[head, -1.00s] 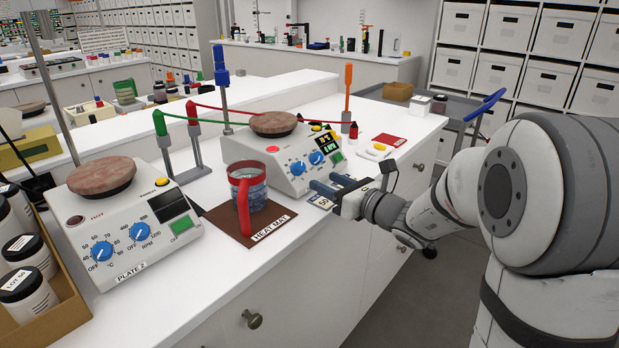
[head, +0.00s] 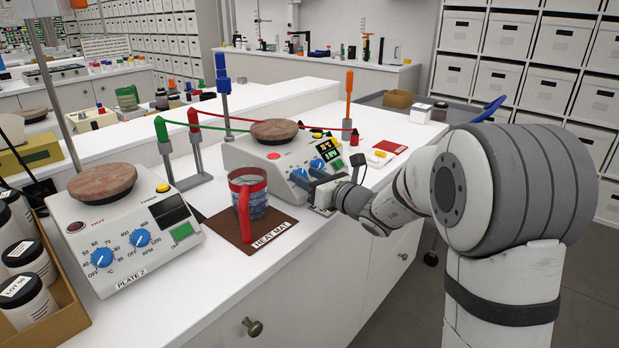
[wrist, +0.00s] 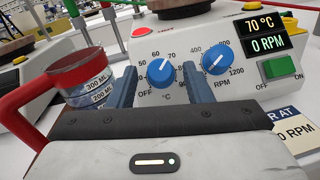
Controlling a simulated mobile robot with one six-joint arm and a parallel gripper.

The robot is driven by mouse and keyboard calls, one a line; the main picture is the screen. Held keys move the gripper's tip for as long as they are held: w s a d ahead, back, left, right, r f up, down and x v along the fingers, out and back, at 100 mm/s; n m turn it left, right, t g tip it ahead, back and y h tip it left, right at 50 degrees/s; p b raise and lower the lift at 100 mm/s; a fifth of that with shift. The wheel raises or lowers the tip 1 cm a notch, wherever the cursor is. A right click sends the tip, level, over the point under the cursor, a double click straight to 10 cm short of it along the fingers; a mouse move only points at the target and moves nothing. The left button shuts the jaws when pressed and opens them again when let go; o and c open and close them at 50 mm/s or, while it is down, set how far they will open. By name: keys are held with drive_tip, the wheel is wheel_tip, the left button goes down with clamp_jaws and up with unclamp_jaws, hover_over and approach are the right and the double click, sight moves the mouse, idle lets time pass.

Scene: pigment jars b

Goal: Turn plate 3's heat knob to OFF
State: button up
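The right hotplate (head: 240,152) has a round brown top and stands behind the heat mat; its name label is hidden. In the wrist view its blue heat knob (wrist: 160,72) points up and right near 70, and its display (wrist: 263,33) reads 70 °C and 0 RPM. My gripper (wrist: 160,80) is open, one finger on each side of the heat knob, with gaps visible; I cannot tell if it touches the knob. The blue RPM knob (wrist: 215,60) is just right of the right finger. In the head view my gripper (head: 304,182) is at the hotplate's front.
A red-handled beaker (head: 248,195) stands on the brown heat mat (head: 262,229), left of my gripper. Plate 2 (head: 125,240) is further left, beside a box of jars (head: 72,310).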

drive_tip(key=c, duration=0.9)
